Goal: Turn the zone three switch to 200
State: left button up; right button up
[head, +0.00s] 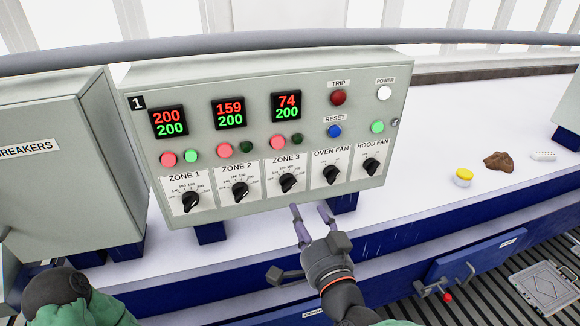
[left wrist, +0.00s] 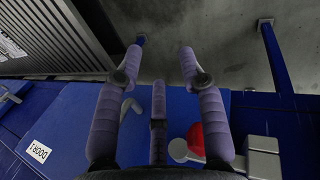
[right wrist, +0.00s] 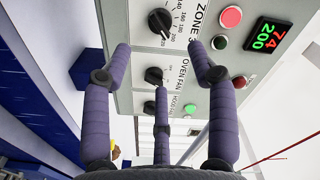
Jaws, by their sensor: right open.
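The zone three switch (head: 288,183) is a black knob on a white dial plate, low on the grey control panel (head: 200,95). Its exact pointer setting is too small to read. The zone three display (head: 286,106) shows red 74 over green 200. My right gripper (head: 313,212) is open and empty, just below and in front of the panel. In the right wrist view, the switch (right wrist: 160,22) lies ahead between the spread fingertips (right wrist: 158,47), apart from them. My left gripper (left wrist: 162,50) is open and empty over the blue bench front and floor.
The zone two switch (head: 240,191) and oven fan switch (head: 331,174) flank the zone three one closely. A breaker box (head: 40,170) stands left. A yellow-topped jar (head: 463,178) and brown lump (head: 498,161) sit on the open white bench top at right.

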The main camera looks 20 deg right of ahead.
aim_at(291, 187)
jog(key=w, duration=1)
jog(key=shift+w+a, duration=0.25)
jog(key=shift+w, duration=0.15)
jog(key=shift+s, duration=0.15)
jog(key=c, duration=1.2)
